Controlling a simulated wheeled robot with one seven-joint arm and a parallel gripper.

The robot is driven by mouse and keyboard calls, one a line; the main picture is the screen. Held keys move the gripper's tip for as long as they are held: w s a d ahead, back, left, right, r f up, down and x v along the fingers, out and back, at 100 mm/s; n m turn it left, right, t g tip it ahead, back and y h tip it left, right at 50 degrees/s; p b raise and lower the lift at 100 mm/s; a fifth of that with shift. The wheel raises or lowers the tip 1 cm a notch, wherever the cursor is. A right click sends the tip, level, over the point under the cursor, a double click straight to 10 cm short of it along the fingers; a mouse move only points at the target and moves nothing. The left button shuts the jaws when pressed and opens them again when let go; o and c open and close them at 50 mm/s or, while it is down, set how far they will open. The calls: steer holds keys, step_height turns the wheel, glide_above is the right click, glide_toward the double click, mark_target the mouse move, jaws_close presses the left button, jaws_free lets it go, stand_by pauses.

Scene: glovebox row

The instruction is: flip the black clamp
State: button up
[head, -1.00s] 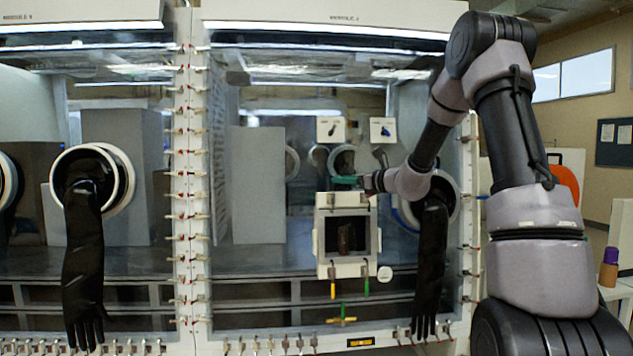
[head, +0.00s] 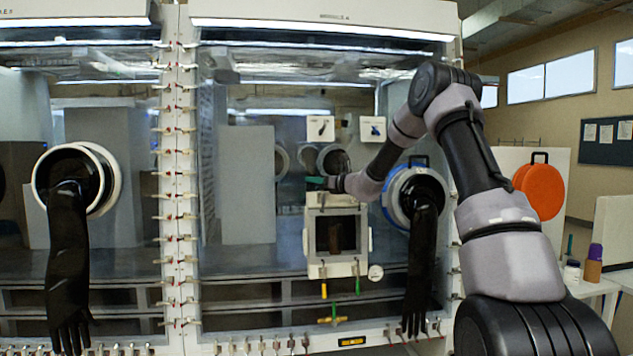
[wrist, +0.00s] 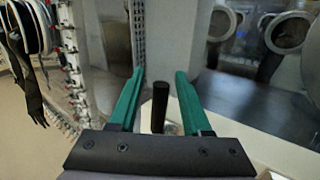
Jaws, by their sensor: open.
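The black clamp shows in the wrist view as an upright black handle (wrist: 159,106) on a pale ledge, with a small metal part at its foot. My gripper (wrist: 160,75) is open, its two green fingers standing on either side of the handle with gaps. In the head view my gripper (head: 315,183) is just above the top left of the white-framed transfer door (head: 312,232) on the glovebox front. The clamp itself is too small and covered to make out there.
Yellow (head: 324,289) and green (head: 358,285) clamp handles hang under the door. Two switch plates, one with a black knob (head: 320,128) and one with a blue knob (head: 372,128), sit above. A black glove (head: 422,265) hangs to the right of the door.

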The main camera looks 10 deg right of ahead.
jaws_close()
stand_by(1.5)
